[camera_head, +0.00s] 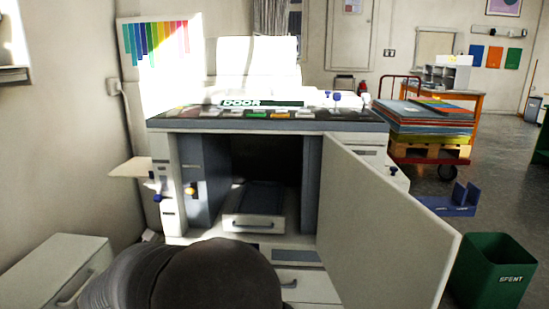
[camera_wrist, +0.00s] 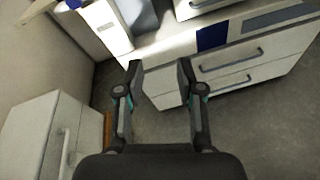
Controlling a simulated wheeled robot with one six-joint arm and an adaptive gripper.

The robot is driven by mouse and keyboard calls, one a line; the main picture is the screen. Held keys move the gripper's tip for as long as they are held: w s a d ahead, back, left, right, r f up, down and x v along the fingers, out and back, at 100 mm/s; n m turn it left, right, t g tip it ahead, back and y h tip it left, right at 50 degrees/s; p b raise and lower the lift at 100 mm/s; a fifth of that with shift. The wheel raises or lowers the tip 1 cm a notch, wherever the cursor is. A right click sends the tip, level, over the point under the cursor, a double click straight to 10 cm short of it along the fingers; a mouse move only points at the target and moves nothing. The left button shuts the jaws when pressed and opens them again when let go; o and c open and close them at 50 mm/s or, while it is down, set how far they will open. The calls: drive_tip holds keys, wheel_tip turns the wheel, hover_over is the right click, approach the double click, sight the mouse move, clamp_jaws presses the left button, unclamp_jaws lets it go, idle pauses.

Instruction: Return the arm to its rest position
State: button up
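My gripper (camera_wrist: 159,72) shows in the wrist view with its two fingers apart and nothing between them. It hangs over the grey floor, in front of the white drawers (camera_wrist: 245,68) of a large machine. In the head view my dark arm (camera_head: 215,278) fills the bottom centre, and the gripper itself is hidden there. The machine (camera_head: 270,138) has an open front bay with a light tray or drawer (camera_head: 253,222) in it. Its large white door (camera_head: 385,225) stands open to the right.
A white cabinet (camera_head: 55,268) stands at the left and also shows in the wrist view (camera_wrist: 42,135). A green bin (camera_head: 493,268) marked SPENT stands at the right. A loaded cart (camera_head: 430,120) is behind it. A blue holder (camera_head: 450,203) lies on the floor at right.

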drive_tip(key=s+d+f+m+g+h, duration=0.1)
drive_tip(key=s+d+f+m+g, duration=0.15)
drive_tip(key=s+d+m, duration=0.35)
drive_tip(key=s+d+f+m+g, duration=0.15)
drive_tip(key=d+m+g, duration=0.25)
drive_tip(key=d, duration=0.5)
drive_tip(key=s+d+f+m+g+h, duration=0.1)
drive_tip(key=s+d+m+g, duration=0.2)
drive_tip(key=s+d+m, duration=0.3)
drive_tip(key=s+d+r+m+y, duration=0.1)
drive_tip(key=s+d+r+m, duration=0.2)
drive_tip(key=s+d+m, duration=0.2)
drive_tip(key=s+d+r+m+y, duration=0.2)
drive_tip(key=s+d+m, duration=0.3)
drive_tip(key=d, duration=0.5)
drive_tip(key=s+d+r+m+y, duration=0.1)
drive_tip(key=s+d+r+m, duration=0.3)
drive_tip(key=d, duration=0.3)
drive_tip(key=shift+s+d+r+m, duration=0.3)
drive_tip(key=shift+s+m, duration=0.1)
drive_tip(key=shift+m, duration=0.2)
